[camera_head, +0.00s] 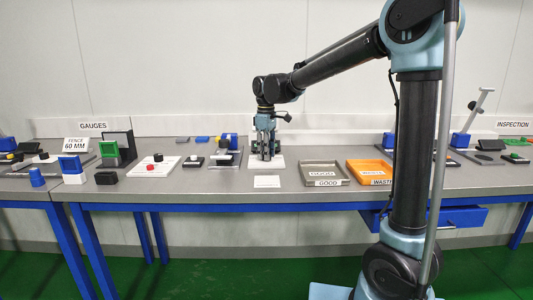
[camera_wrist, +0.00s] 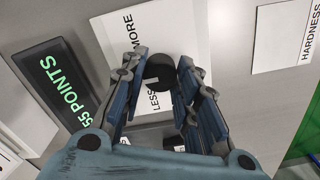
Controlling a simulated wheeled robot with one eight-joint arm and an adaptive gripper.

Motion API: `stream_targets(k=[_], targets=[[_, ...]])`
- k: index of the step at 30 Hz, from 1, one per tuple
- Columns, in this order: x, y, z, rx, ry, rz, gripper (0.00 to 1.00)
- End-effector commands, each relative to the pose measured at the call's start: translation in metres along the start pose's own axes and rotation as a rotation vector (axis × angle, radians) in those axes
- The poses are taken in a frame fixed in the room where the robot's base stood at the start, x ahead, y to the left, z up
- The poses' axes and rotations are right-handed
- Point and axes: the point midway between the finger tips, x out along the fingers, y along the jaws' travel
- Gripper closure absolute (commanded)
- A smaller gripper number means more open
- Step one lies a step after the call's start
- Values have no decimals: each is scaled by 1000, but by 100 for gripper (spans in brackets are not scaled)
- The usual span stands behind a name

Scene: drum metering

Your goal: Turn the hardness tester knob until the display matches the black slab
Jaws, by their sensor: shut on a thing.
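My gripper (camera_head: 265,155) points straight down over a white plate (camera_head: 278,162) on the grey bench. In the wrist view its fingers (camera_wrist: 160,92) are on either side of a round dark knob (camera_wrist: 160,68), shut on it. The knob stands on the white plate, marked MORE and LESS. The black display (camera_wrist: 62,85) beside the plate reads "55 POINTS" in green. A white HARDNESS card (camera_wrist: 287,35) lies nearby. A small black block (camera_head: 106,178) lies at the left of the bench; I cannot tell whether it is the black slab.
A GOOD tray (camera_head: 326,183) and an orange WASTE tray (camera_head: 371,181) stand to the right of my gripper. A white plate with red and black knobs (camera_head: 154,166) and other gauges stand to the left. The bench front by the HARDNESS card is clear.

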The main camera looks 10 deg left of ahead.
Motion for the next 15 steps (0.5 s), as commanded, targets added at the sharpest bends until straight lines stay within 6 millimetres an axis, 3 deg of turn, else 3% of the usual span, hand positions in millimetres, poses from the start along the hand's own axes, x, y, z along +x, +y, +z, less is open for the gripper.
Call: stream_targets(k=[15], targets=[[0,2,-1,290,1,5,95]])
